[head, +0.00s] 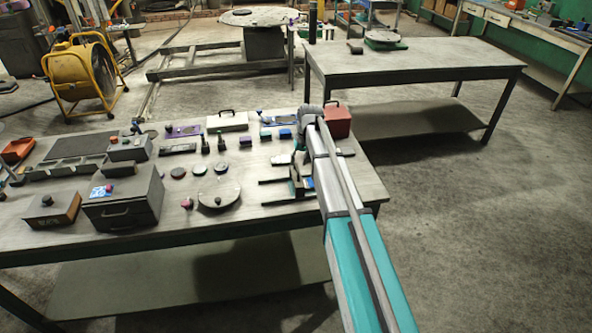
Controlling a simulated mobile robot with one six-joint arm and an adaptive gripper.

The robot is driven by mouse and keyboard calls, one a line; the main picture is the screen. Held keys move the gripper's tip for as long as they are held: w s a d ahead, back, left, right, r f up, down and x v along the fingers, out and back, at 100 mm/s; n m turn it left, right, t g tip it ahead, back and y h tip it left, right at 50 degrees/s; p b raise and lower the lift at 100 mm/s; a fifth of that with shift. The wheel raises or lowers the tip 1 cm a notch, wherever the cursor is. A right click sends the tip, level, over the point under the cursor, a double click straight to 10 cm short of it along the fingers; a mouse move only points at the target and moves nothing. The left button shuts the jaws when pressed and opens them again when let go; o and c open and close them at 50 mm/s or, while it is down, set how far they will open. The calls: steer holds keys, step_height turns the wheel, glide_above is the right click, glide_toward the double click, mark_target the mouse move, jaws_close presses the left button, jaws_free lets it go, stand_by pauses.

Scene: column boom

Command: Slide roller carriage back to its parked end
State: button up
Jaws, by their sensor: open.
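Two short dark parallel rails (272,181) lie near the right end of the workbench. A small dark block (296,187), which looks like the roller carriage, stands at the right part of these rails. My gripper (298,172) is at the end of my teal boom, low over the right end of the rails, close to the block. It is open; its fingers are small and partly hidden by my arm. I cannot tell whether they touch the block.
A red box (337,121) stands just behind my arm's end. A grey lidded box (123,198), a half-round plate (219,193) and several pucks lie left of the rails. A second table (420,60) stands behind, mostly bare. The floor at right is clear.

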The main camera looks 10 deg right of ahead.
steer(key=shift+a+f+b, duration=0.2)
steer(key=shift+f+b, duration=0.5)
steer(key=shift+f, duration=0.3)
jaws_close()
